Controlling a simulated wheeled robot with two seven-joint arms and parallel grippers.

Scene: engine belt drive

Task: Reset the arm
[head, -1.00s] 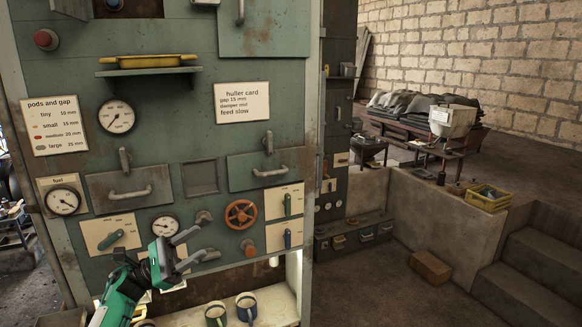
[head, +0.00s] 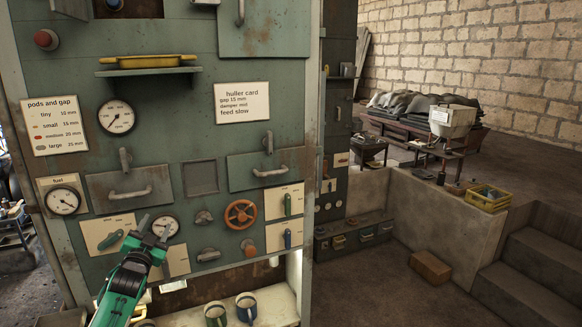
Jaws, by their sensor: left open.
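My left arm comes in from the bottom left, green and black. Its gripper (head: 154,228) is open and empty, with the two grey fingers pointing up and a little right. Whether the fingers touch the panel cannot be told. My right gripper is not in view.
An orange valve wheel (head: 241,213), a grey knob (head: 204,216) and a grey handle (head: 208,255) are right of the gripper. Two mugs (head: 216,313) stand on the lower shelf. Drawer handles jut out above. Open floor (head: 385,295) lies to the right.

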